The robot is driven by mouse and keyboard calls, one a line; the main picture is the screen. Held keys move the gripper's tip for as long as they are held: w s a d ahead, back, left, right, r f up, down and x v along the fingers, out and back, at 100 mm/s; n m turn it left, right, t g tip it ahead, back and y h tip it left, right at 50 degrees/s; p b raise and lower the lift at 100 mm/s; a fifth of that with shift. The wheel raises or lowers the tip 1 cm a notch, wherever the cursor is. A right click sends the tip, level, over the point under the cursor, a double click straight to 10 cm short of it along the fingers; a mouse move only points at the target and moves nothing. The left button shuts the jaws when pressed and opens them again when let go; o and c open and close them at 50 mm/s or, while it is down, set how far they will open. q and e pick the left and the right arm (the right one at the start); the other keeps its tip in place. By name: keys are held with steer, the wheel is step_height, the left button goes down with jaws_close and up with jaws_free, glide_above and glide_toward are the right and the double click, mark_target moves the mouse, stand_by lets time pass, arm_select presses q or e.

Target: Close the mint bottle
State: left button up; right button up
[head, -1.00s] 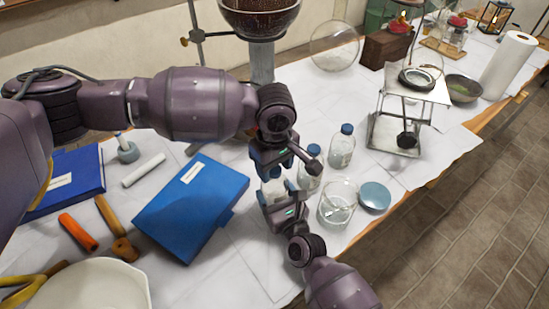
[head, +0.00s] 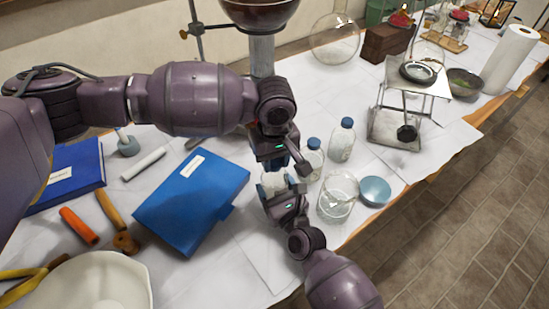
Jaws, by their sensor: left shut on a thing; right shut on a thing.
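A small clear bottle (head: 273,183) shows between my two grippers, mostly covered by them. My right gripper (head: 284,196) comes from below and is shut on the bottle's body. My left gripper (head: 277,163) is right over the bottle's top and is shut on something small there. What it holds is hidden behind its fingers, so I cannot tell whether it is a cap or whether it touches the neck. The bottle's mint colour is not clear from here.
Two blue-capped bottles (head: 314,160) (head: 342,140) stand just right of the grippers. A glass beaker (head: 337,197) and a round blue lid (head: 375,191) are near the table's right edge. A blue book (head: 190,205) lies left. A metal stand (head: 398,130) is behind.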

arm_select(q)
steer(key=m, duration=0.5)
steer(key=shift+m, duration=0.3)
steer(key=m, duration=1)
steer(key=shift+m, duration=0.4)
steer(key=m, duration=0.9)
steer(key=shift+f+m, duration=0.1)
steer(key=shift+m, duration=0.2)
steer(key=m, duration=0.9)
steer(key=shift+m, duration=0.3)
steer(key=m, duration=0.5)
steer(key=o, duration=1.1)
